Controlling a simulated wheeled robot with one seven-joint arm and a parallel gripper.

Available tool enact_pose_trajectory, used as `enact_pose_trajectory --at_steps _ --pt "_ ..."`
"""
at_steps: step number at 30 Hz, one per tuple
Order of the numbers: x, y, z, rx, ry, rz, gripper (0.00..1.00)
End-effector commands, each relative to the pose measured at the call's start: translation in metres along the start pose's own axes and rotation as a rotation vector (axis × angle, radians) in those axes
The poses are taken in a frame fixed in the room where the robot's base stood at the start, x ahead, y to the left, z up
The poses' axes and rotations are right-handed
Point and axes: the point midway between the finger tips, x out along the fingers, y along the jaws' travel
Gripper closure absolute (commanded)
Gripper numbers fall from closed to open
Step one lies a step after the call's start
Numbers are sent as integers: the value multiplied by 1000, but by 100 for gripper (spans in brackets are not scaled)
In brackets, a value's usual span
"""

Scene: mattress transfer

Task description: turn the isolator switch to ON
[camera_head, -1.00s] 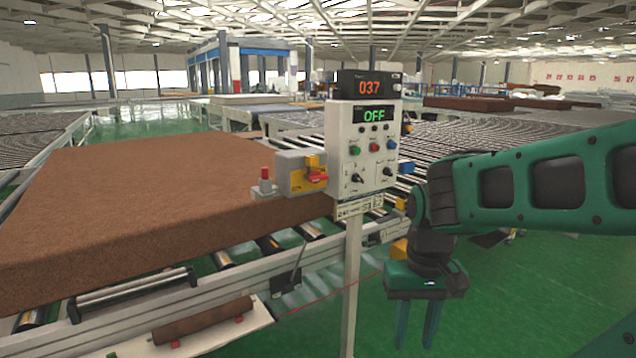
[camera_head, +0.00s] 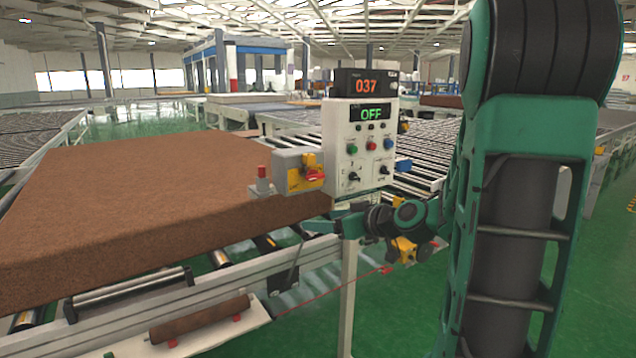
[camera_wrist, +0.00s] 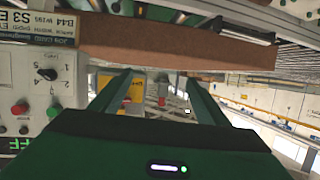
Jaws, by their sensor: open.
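The isolator switch (camera_head: 313,175) is a red handle on a yellow plate, on the side of a grey box left of the control panel (camera_head: 338,130). Its handle looks roughly horizontal in the head view. The panel's green display (camera_head: 372,114) reads OFF. My gripper (camera_head: 322,222) is below the panel's lower edge, pointing left, below and a little right of the switch. In the wrist view my gripper (camera_wrist: 157,75) is open with nothing between the fingers. The yellow plate (camera_wrist: 134,94) shows between them, partly hidden by the left finger and gripper body.
A red mushroom button (camera_head: 262,172) stands left of the switch box. A brown mattress (camera_head: 150,195) lies on the roller conveyor behind it. The panel's post (camera_head: 348,295) stands under the panel. Panel knobs and buttons (camera_wrist: 48,74) are close on the left in the wrist view.

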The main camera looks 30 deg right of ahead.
Motion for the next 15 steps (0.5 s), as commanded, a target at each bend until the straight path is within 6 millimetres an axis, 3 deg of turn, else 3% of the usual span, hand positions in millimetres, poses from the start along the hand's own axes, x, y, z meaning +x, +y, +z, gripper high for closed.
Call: enact_pose_trajectory --at_steps 3,7,11,15 --pt "-1 34 -31 -4 169 73 31" --pt "-9 59 -53 -6 282 139 31" --pt "-12 70 -63 -5 328 169 31" --pt "0 72 -68 -7 333 170 31"
